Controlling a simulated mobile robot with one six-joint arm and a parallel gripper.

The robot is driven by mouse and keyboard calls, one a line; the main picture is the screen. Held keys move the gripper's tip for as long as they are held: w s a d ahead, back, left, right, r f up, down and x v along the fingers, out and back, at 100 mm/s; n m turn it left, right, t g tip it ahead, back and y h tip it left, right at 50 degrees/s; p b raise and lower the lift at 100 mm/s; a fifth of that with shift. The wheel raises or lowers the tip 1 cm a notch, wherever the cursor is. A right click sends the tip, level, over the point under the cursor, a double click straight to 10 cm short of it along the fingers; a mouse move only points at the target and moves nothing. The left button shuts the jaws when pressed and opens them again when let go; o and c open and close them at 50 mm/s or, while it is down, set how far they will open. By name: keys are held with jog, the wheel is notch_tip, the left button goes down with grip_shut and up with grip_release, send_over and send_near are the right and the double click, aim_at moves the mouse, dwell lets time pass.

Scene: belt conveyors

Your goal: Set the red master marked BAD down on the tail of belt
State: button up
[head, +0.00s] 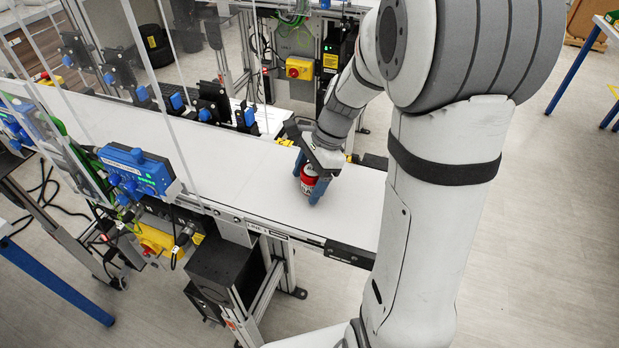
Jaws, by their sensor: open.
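The red master (308,177) is a small red can-like piece with a pale band; it stands on the white belt (345,205) near the belt's right-hand end. Any marking on it is too small to read. My gripper (308,185) points down over it, with its blue-tipped fingers on either side of the piece. The fingers are open, and the upper part of the piece is partly hidden by the gripper. I cannot tell whether a finger touches it.
A blue sensor box (138,172) and clear upright panels stand along the belt's near side. Several dark devices with blue knobs line the far side. A yellow box with a red button (299,68) is on the frame behind. The belt around the piece is clear.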

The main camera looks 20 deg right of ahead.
jog(key=shift+r, duration=0.1)
jog(key=s+v, duration=0.1)
jog(key=v, duration=1.1)
jog(key=s+a+f+n+t+h, duration=0.2)
jog(key=s+a+n+t+h, duration=0.1)
jog(key=s+n, duration=1.1)
jog(key=shift+f+n+t+h, duration=0.15)
jog(key=shift+n+t+h, duration=0.35)
jog(key=shift+n+h, duration=0.45)
jog(key=shift+a, duration=0.15)
